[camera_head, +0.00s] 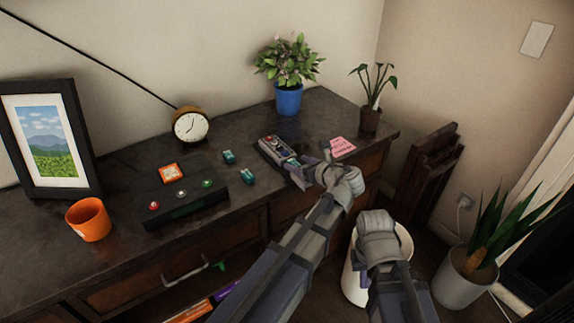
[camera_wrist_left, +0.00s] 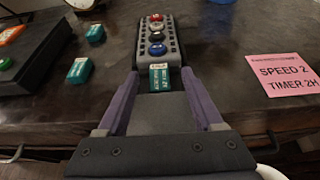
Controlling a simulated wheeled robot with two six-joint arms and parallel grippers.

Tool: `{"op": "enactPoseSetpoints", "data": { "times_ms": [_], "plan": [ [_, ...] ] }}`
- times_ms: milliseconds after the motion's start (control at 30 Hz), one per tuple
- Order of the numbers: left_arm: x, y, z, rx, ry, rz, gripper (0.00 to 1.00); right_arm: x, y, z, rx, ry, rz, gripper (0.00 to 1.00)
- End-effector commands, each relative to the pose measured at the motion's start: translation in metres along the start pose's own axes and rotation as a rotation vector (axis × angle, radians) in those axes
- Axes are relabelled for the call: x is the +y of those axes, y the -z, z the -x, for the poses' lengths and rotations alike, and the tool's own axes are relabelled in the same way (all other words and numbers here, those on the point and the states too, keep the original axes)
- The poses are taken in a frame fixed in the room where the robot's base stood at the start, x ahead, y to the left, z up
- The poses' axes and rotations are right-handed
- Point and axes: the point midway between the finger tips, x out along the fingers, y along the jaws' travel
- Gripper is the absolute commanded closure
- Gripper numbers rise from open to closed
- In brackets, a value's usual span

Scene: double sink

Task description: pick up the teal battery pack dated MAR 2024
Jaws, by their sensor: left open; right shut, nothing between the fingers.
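In the left wrist view, three teal battery packs show. One teal pack (camera_wrist_left: 159,77) sits at the near end of a grey remote-like device (camera_wrist_left: 156,36), its small label print unreadable. My left gripper (camera_wrist_left: 160,88) is open, with one purple finger on each side of this pack and gaps between. The second pack (camera_wrist_left: 79,70) and the third pack (camera_wrist_left: 95,33) lie loose to the left; their dates are too small to read. They also show in the head view (camera_head: 248,177) (camera_head: 228,157). My right gripper (camera_head: 364,278) is shut and empty, low over the floor area.
A black box with coloured buttons (camera_head: 180,196) stands left of the loose packs. A pink note (camera_head: 341,146) reads SPEED 2, TIMER 2H. An orange mug (camera_head: 88,219), clock (camera_head: 190,125), picture frame (camera_head: 45,140) and blue-potted plant (camera_head: 288,98) stand on the dresser top (camera_head: 125,165).

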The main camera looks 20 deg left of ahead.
Motion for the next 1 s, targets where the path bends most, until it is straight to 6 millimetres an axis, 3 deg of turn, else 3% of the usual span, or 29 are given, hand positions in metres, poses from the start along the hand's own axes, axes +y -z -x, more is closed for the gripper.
{"op": "enactPoseSetpoints", "data": {
  "times_ms": [267, 867, 1000],
  "plan": [
    [0.0004, 0.0044, 0.003, -0.001, -0.003, 0.002, 0.32, -0.0003, 0.0001, -0.0031, 0.0, 0.0, 0.0, 1.0],
    [-0.0019, 0.0022, -0.0037, 0.004, 0.0, 0.001, 1.0, -0.0003, 0.0002, -0.0026, 0.0, 0.0, 0.0, 1.0],
    [-0.002, 0.0019, -0.0039, 0.004, 0.0, 0.0, 1.0, -0.0003, 0.0002, -0.0025, 0.0, 0.0, 0.0, 1.0]
  ]
}}
